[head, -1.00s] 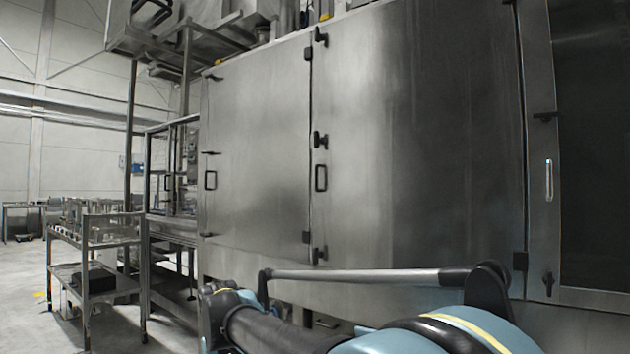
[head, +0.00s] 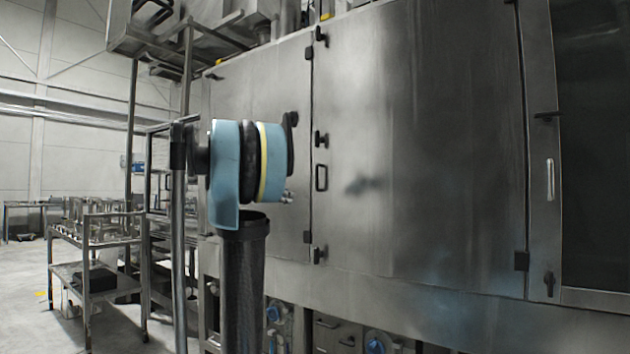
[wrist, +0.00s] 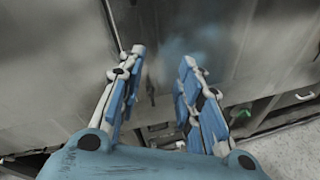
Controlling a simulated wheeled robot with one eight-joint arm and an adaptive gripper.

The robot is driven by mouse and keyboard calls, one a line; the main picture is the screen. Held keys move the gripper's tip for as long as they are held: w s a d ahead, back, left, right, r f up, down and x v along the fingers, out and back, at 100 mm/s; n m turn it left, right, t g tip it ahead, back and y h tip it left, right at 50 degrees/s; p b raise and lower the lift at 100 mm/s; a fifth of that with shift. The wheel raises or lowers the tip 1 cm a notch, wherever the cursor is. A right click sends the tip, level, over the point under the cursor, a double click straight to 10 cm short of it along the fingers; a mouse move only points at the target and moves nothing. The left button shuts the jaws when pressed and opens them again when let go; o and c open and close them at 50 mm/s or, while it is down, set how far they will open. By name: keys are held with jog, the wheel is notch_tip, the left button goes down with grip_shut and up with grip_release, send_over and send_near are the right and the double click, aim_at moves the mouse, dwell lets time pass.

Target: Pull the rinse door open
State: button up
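Steel doors line the front of the tunnel washer in the head view. The left door (head: 285,95) is partly hidden by my arm. The middle door (head: 440,140) has a black pull handle (head: 321,177) at its left edge and looks shut. A dark-glazed door (head: 597,140) with a slim bright handle (head: 549,180) stands at the right. No label shows which is the rinse door. My gripper (wrist: 163,58) is open in the wrist view, with nothing visible between its fingers. Steel panels and a vertical seam lie beyond it. The head view does not show my gripper.
A steel cart (head: 90,245) stands on the floor at the left. Black latches (head: 320,139) sit along the middle door's edge. Blue knobs (head: 375,345) and low drawers show below the doors. In the wrist view a green part (wrist: 238,111) is at the right, near pale floor.

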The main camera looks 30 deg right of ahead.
aim_at(317, 186)
jog(key=w+d+r+n+h, duration=0.35)
jog(key=w+r, duration=0.25)
jog(key=r, duration=0.2)
jog(key=shift+y, duration=0.45)
jog(key=w+d, duration=0.1)
jog(key=d, duration=0.4)
jog(key=w+d, duration=0.1)
jog(key=d, duration=0.5)
jog(key=w+d, duration=0.1)
jog(key=d, duration=0.5)
jog(key=shift+w, duration=0.15)
grip_shut()
